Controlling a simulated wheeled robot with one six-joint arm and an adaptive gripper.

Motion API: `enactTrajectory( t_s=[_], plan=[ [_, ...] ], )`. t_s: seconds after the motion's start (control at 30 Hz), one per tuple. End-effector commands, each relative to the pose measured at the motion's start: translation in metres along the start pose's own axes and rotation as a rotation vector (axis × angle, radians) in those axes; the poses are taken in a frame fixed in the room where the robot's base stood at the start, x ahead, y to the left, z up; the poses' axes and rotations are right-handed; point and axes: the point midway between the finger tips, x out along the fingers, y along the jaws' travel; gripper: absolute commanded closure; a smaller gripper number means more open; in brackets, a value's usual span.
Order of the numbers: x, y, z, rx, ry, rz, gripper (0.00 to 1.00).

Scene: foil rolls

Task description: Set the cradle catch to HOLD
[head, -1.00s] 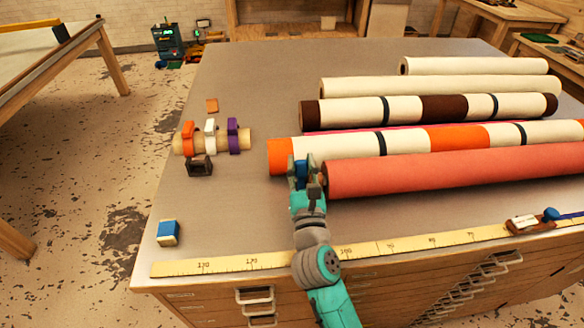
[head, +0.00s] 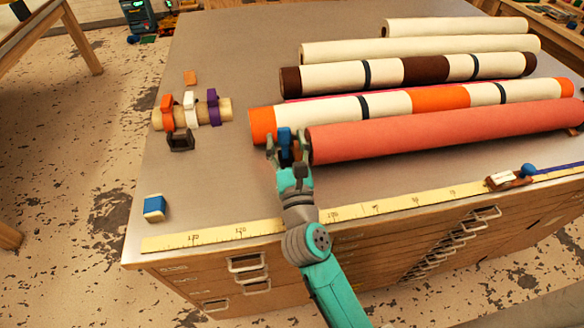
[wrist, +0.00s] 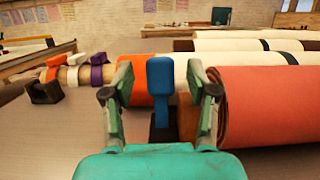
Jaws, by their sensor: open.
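The cradle catch looks to be the upright blue lever (wrist: 160,80) on a dark base (wrist: 161,132), centred in the wrist view. In the head view the blue lever (head: 285,143) stands at the left end of the coral roll (head: 440,132). My gripper (head: 288,150) is open, with one finger on each side of the lever. In the wrist view my gripper (wrist: 160,92) shows gaps between both fingers and the lever. I cannot read any HOLD marking. The orange-and-cream roll (head: 385,107) lies just behind the lever.
A blue block (head: 154,207) sits near the front left corner. A yellow ruler (head: 215,237) runs along the front edge.

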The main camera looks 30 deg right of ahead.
Motion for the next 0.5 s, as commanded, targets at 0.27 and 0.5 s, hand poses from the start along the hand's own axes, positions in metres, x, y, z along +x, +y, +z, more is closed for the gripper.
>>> enactTrajectory(
  t_s=[0.27, 0.5],
  plan=[
    [-0.051, 0.001, -0.001, -0.001, 0.003, 0.003, 0.42],
    [-0.083, 0.001, -0.001, 0.000, 0.002, 0.002, 0.42]
  ],
)
